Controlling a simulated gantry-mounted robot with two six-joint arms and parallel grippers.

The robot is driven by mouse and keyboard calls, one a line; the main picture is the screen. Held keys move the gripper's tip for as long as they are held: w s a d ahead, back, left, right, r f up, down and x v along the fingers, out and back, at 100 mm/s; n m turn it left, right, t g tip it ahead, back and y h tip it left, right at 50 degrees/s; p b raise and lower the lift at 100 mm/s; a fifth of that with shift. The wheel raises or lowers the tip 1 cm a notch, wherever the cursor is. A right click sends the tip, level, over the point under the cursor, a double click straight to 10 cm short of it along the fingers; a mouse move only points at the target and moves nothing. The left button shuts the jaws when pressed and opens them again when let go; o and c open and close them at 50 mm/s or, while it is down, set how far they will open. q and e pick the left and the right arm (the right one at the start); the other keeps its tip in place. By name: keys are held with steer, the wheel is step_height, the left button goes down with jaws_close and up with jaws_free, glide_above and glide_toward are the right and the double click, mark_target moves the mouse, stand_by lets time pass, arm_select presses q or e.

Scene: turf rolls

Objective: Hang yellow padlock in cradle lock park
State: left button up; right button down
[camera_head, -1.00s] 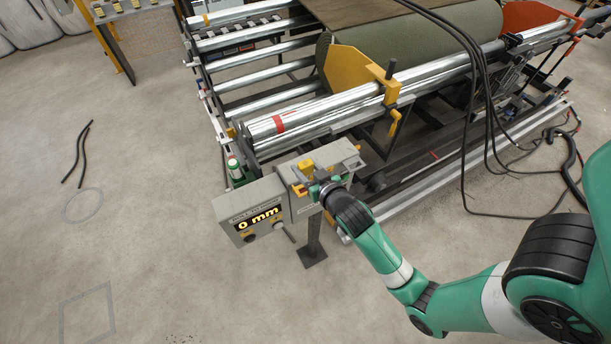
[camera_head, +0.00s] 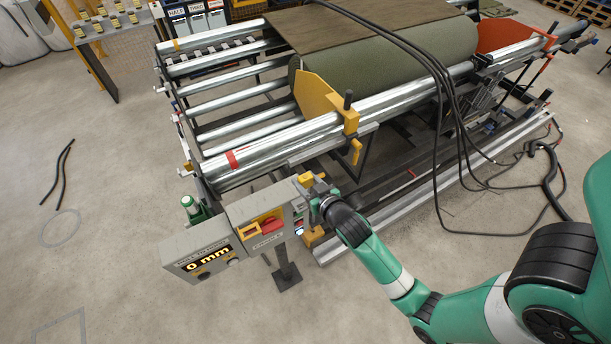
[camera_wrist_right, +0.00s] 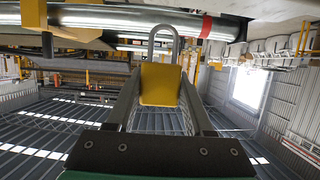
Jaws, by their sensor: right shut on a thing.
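My right gripper (camera_head: 316,190) is shut on the yellow padlock (camera_head: 306,179). In the right wrist view the padlock's flat yellow body (camera_wrist_right: 160,85) sits between the two dark fingers (camera_wrist_right: 160,97), with its grey shackle (camera_wrist_right: 163,38) pointing away from the palm. In the head view the padlock is beside the right end of the grey cradle box (camera_head: 268,212), which carries a red and yellow switch (camera_head: 262,228). Whether the shackle touches anything there cannot be told. The lock park is not clearly made out. My left gripper is out of view.
A display box (camera_head: 208,262) reading 0 mm joins the cradle box on the left. The steel rollers (camera_head: 270,150) and a yellow clamp (camera_head: 349,118) lie just behind. Black cables (camera_head: 452,110) hang at the right. The floor at left is mostly open.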

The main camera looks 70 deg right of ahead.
steer(key=shift+w+a, duration=0.2)
steer(key=shift+a, duration=0.05)
steer(key=b, duration=0.5)
glide_above(304, 201)
steer(key=a, duration=0.1)
steer(key=f, duration=0.6)
steer(key=shift+s+a, duration=0.15)
steer(key=shift+s, duration=0.1)
steer(key=shift+f+b, duration=2.1)
steer(key=shift+f, duration=0.4)
stand_by(0.6)
steer(key=shift+c, duration=1)
jaws_free()
steer(key=v, duration=1.1)
steer(key=shift+s+a+r, duration=0.15)
steer(key=shift+a, duration=0.05)
